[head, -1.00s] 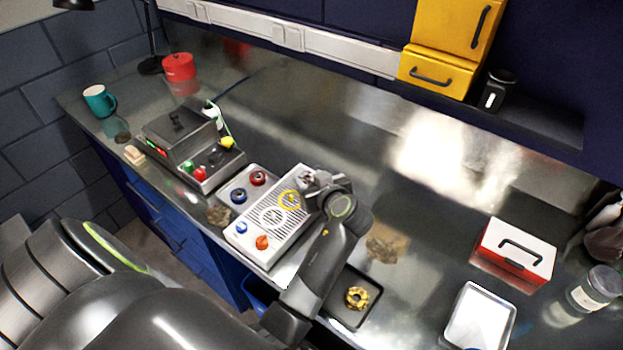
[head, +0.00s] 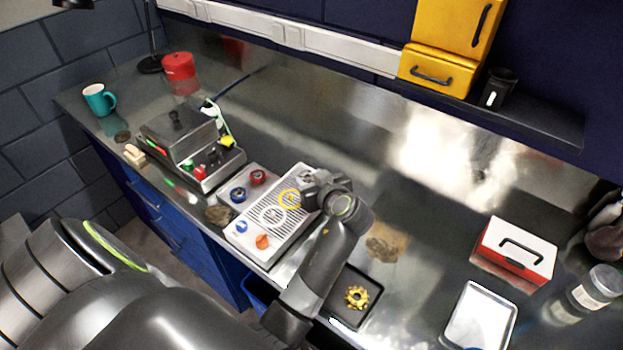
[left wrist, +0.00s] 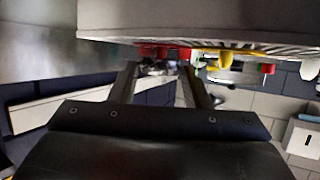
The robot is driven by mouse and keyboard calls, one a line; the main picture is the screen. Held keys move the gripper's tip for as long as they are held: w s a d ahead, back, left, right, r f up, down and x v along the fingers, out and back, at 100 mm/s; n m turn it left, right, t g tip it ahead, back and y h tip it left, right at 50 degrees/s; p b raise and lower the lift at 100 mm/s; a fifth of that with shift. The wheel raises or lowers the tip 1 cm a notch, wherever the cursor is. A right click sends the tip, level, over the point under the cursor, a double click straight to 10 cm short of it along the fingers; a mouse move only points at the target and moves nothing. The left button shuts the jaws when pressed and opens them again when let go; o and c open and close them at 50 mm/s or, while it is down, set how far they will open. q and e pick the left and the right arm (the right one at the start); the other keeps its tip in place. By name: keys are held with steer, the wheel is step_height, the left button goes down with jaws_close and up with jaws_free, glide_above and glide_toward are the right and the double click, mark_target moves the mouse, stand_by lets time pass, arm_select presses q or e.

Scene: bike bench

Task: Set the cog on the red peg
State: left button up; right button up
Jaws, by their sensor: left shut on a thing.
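My left gripper (head: 306,178) is over the right rear end of the slotted panel. It is shut on a small grey metallic thing (left wrist: 156,68), mostly hidden between the fingers; I cannot tell its full shape. A red round piece with a dark centre (head: 258,177), possibly the red peg, stands at the panel's left rear, left of the gripper. A red part (left wrist: 150,51) also shows beyond the fingers in the left wrist view. My right gripper is not in view.
The grey slotted panel (head: 254,242) carries blue and orange knobs and a yellow ring. A grey machine (head: 178,143) stands to its left. A red-and-white box (head: 515,250) and a white tray (head: 480,322) are at right. The bench behind the panel is clear.

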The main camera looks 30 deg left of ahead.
arm_select(q)
steer(key=shift+f+b, duration=0.6)
steer(key=shift+b, duration=0.1)
stand_by(0.5)
steer(key=o, duration=1)
